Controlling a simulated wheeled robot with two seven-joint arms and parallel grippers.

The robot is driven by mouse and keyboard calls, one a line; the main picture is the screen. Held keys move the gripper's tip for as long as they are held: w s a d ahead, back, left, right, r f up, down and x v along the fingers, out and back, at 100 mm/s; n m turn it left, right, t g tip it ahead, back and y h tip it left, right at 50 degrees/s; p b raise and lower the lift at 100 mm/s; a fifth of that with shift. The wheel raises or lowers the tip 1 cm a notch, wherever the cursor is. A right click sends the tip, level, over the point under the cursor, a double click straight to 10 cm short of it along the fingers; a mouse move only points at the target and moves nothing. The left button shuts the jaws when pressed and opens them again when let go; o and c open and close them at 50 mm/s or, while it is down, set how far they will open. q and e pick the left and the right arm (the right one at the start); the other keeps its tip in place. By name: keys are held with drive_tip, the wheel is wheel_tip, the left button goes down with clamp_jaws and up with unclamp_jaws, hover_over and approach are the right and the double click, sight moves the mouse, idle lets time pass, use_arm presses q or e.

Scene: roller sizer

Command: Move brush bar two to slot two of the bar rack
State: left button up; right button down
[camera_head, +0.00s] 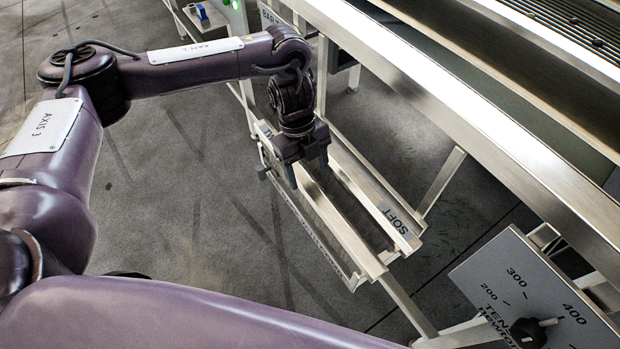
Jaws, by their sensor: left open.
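My left gripper (306,168) hangs down, open, over the far end of a frame of long bars beside the machine. A pale bar with dark bristles along its side (342,225) runs from under the gripper toward the lower right. A second pale bar, labelled SOFT (395,220), lies parallel on its right. A lettered strip (312,236) runs along the frame's left side; its words are too small to read. The gripper hides the bars' far ends. I cannot tell which bar is brush bar two or which place is slot two. My right gripper is out of view.
A long steel machine frame (470,135) runs diagonally along the right. A tension dial panel (530,300) stands at the lower right. A sign reading BAR (268,16), partly hidden by my arm, is at the top. The grey floor on the left is clear.

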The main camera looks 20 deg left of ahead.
sight(306, 177)
use_arm(q)
drive_tip(key=v, duration=0.3)
drive_tip(key=shift+w+a+r, duration=0.1)
drive_tip(key=shift+r, duration=0.5)
